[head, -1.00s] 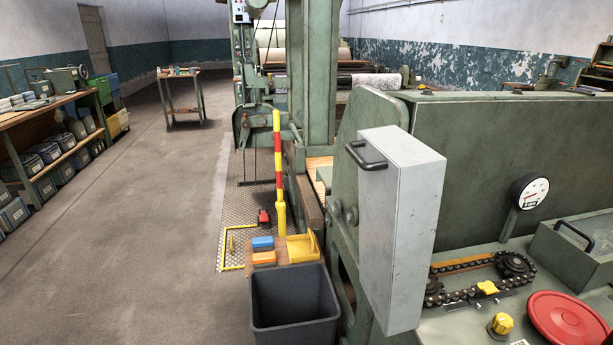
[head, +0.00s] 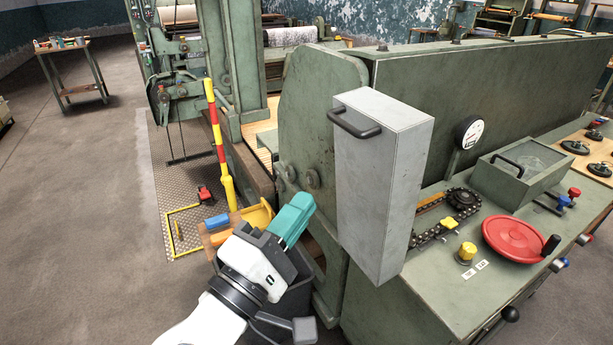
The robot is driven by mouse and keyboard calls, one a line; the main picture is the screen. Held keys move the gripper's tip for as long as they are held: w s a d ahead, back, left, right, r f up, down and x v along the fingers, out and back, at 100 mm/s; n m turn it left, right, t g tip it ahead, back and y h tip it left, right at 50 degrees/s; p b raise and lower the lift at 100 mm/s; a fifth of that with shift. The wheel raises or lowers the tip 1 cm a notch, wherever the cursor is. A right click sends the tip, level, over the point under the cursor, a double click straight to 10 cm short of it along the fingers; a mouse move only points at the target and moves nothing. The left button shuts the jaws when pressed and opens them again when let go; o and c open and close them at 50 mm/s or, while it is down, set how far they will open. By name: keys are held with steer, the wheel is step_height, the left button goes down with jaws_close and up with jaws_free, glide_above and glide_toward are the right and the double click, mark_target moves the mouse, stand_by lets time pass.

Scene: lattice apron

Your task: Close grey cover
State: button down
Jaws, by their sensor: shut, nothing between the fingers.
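The grey cover (head: 385,190) is a tall box-like metal guard with a black handle (head: 354,122) near its top left. It stands upright at the left end of the green machine, beside the chain and sprocket (head: 460,200), which are partly exposed to its right. It looks swung open; its hinge is not visible. My gripper (head: 300,208) has teal fingers, shut and empty. It is to the left of the cover and below the handle, with no clear contact with either.
A red handwheel (head: 515,238), a yellow knob (head: 466,252) and a lidded box (head: 520,172) are on the machine bench. A dark bin (head: 296,262) is partly hidden behind my gripper. A red-yellow post (head: 216,130) stands left. Open floor lies further left.

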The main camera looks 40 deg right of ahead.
steer(key=p, duration=0.4)
glide_toward(355, 136)
steer(key=x, duration=0.5)
steer(key=shift+d+r, duration=0.2)
steer(key=shift+w+d+r, duration=0.1)
steer(key=shift+d, duration=0.55)
